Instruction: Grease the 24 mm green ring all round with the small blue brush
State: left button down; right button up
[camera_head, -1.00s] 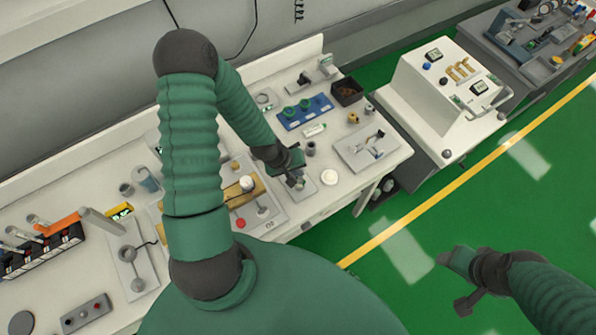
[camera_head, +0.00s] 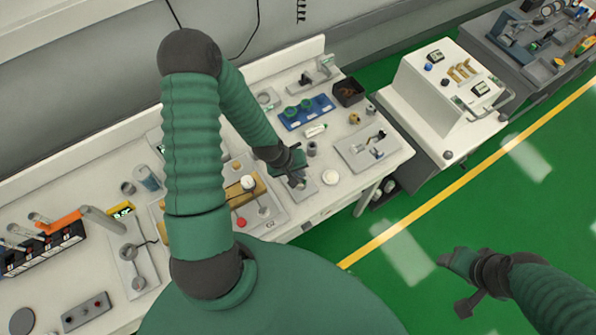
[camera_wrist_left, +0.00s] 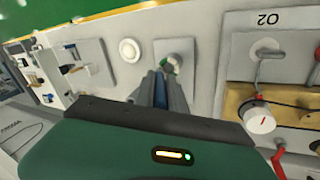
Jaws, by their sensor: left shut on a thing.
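My left gripper (camera_head: 297,181) is over the front of the white bench, at a small grey plate (camera_wrist_left: 186,54). In the left wrist view its fingers (camera_wrist_left: 167,82) are shut, with a small green and white thing (camera_wrist_left: 172,64) at their tips. I cannot tell whether this is the ring, or whether it touches the plate. Green rings (camera_head: 291,112) sit on a blue tray (camera_head: 293,124) farther back; their sizes cannot be read. I cannot make out the blue brush for certain. My right gripper (camera_head: 463,285) hangs over the green floor, away from the bench; its jaws are unclear.
A white round dish (camera_head: 330,177) lies just right of the left gripper. A grey cup (camera_head: 312,149) and a white-green tube (camera_head: 316,130) stand behind it.

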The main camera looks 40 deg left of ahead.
pick_arm(q)
jog(key=shift+d+r+p, duration=0.1)
jog(key=shift+r+p, duration=0.45)
notch_tip(320, 180, up, 4)
jog(key=p, duration=0.3)
jog(key=shift+d+f, duration=0.15)
jog(key=shift+f, duration=0.1)
notch_tip(320, 180, up, 2)
jog(key=shift+r+p, duration=0.25)
jog(key=shift+p, duration=0.85)
jog(key=shift+f, duration=0.1)
jog(key=shift+s+f+b, duration=0.25)
jog(key=shift+f+b, duration=0.85)
jog(key=shift+f, duration=0.35)
jog(key=shift+s+f+b, duration=0.2)
jog(key=shift+f+b, duration=0.9)
jog(key=shift+f, duration=0.35)
jog(key=shift+d+f+b, duration=0.1)
jog(key=shift+f+b, duration=0.35)
jog(key=shift+f, duration=0.1)
